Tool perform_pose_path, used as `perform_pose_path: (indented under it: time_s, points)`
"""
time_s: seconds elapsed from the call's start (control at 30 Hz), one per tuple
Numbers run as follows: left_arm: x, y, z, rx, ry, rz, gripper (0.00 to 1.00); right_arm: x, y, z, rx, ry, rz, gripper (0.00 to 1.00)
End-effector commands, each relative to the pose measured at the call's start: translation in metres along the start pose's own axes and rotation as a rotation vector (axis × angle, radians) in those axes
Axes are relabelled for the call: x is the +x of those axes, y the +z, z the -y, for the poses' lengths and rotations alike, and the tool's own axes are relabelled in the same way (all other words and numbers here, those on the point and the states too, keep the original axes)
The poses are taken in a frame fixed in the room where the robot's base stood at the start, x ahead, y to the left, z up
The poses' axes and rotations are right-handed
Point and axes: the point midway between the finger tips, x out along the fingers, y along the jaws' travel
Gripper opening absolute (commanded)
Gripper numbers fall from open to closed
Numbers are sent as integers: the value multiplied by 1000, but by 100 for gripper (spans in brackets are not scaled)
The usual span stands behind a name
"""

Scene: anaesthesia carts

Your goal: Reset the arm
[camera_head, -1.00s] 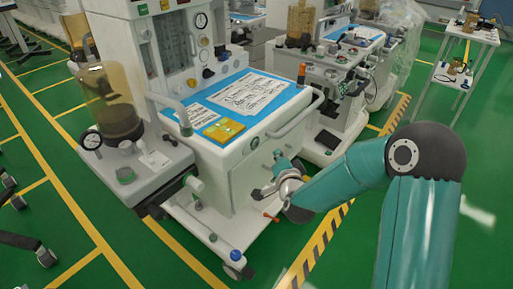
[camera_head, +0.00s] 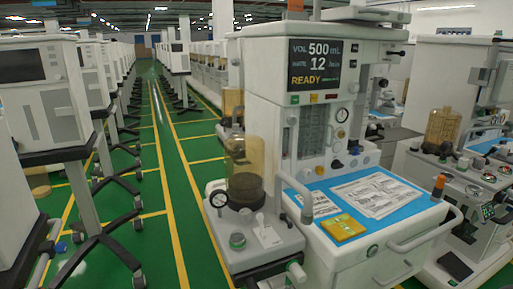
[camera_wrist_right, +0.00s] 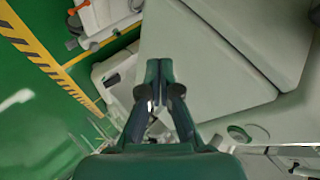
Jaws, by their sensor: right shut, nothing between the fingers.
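My right gripper (camera_wrist_right: 159,70) shows in the right wrist view, with its dark fingers together and nothing held between them. It is in front of a pale grey panel (camera_wrist_right: 215,80), apparently a cart's side; I cannot tell the gap to it. Neither arm shows in the head view, and my left gripper is in no frame. The nearest anaesthesia cart (camera_head: 345,262) stands right of centre in the head view. Its screen (camera_head: 314,66) reads READY. A blue top (camera_head: 310,183) carries printed sheets (camera_head: 372,195) and a yellow packet (camera_head: 343,228).
A grey monitor cart (camera_head: 45,110) on a wheeled stand is at the left, with more behind it. Another anaesthesia cart (camera_head: 480,180) is close at the right. A green aisle (camera_head: 160,140) with yellow lines runs back between the rows. White equipment (camera_wrist_right: 105,20) is at the wrist view's upper left.

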Motion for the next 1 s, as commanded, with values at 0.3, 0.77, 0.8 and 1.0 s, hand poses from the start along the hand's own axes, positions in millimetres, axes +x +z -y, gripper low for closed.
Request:
perform_pose_path:
  time_s: [0.3,0.77,0.8,1.0]
  points:
    - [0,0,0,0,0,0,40,-49,178,-107,-345,202,591,0]
    - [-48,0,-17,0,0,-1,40,-152,214,-121,-696,180,1023,0]
    - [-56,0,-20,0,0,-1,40,-157,209,-115,-695,181,1022,0]
    - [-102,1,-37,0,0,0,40,-184,186,-81,-693,181,1020,0]
